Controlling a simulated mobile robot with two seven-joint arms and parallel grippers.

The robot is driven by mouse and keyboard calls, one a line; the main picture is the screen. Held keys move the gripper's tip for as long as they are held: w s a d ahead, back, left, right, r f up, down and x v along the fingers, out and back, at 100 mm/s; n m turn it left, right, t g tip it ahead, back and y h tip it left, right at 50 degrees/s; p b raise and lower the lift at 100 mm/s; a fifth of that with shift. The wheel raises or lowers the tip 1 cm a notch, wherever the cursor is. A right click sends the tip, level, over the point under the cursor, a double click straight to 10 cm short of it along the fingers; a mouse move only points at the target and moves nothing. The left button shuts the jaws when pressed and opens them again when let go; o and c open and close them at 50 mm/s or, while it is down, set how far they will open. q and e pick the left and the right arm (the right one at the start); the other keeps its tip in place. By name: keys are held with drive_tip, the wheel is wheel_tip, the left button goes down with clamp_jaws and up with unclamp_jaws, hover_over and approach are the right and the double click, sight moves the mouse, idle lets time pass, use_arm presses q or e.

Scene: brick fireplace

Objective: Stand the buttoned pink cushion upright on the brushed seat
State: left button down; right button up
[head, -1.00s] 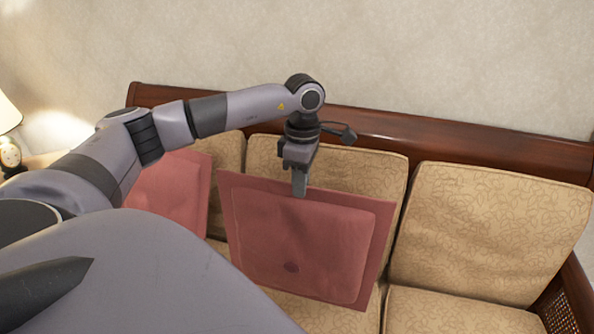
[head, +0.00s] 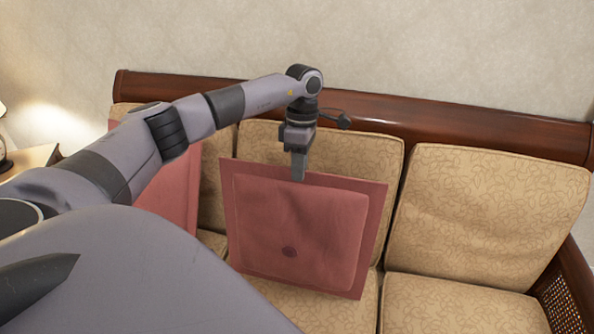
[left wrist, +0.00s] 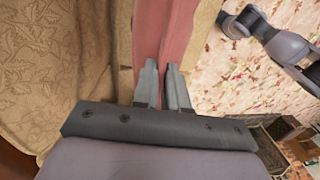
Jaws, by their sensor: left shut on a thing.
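The buttoned pink cushion (head: 325,225) is square with a flat border and a dark button low on its face. It is upright, slightly tilted, in front of the middle back cushion of the sofa. My left gripper (head: 299,178) is shut on its top edge from above. In the left wrist view the two fingertips (left wrist: 165,75) pinch the pink cushion (left wrist: 163,30). The middle seat (head: 330,306) is tan and patterned, partly hidden behind and below the cushion. I cannot tell whether the cushion's lower edge touches it. My right gripper is not in view.
A second pink cushion (head: 172,195) leans at the left, partly hidden by my left arm. The right seat (head: 450,306) and its back cushion (head: 485,215) are clear. A wooden rail (head: 450,125) runs along the sofa's top. A side table (head: 32,158) stands at the left.

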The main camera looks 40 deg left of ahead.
use_arm(q)
drive_tip(key=shift+w+a+f+b, duration=0.1)
drive_tip(key=shift+w+a+b, duration=0.15)
drive_tip(key=shift+w, duration=0.3)
drive_tip(key=shift+w+a+f+b, duration=0.1)
drive_tip(key=shift+w+a+b, duration=0.15)
drive_tip(key=shift+w, duration=0.25)
drive_tip(key=shift+w+a+g, duration=0.15)
drive_tip(key=shift+w+g, duration=0.1)
drive_tip(key=shift+g, duration=0.05)
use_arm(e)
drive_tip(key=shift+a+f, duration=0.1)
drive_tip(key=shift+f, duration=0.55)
use_arm(q)
drive_tip(key=shift+w+a, duration=0.1)
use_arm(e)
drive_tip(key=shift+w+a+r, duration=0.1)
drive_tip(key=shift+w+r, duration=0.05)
